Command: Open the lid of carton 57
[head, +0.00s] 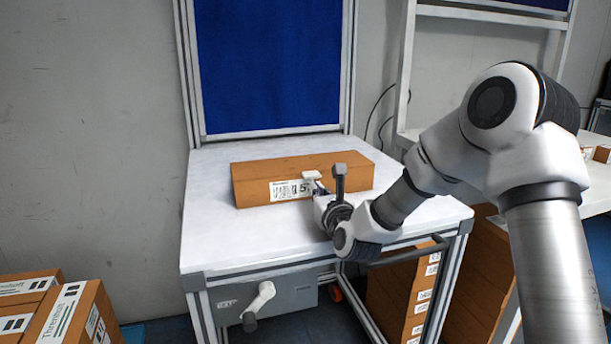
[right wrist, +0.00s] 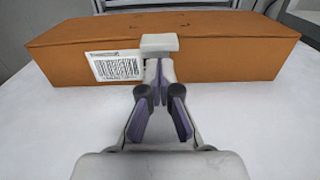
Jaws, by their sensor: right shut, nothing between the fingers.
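The carton (head: 346,173) is a long, low brown box on the white table. Its front face bears a white barcode label that reads in part "5"; the rest of the number is hidden behind my gripper. Its top is flat and looks closed. In the right wrist view the carton (right wrist: 230,60) spans the picture, with the barcode label (right wrist: 117,67) left of centre. My right gripper (head: 314,180) is in front of the carton's front face, right of the label. It is shut and empty, with its tips (right wrist: 159,62) close to the face; I cannot tell whether they touch. My left gripper is out of view.
The white table (head: 215,235) is otherwise clear around the carton. A blue panel (head: 267,65) stands behind it. Several cartons (head: 72,315) are stacked at the lower left. More cartons (head: 402,290) are stacked under the table at the right.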

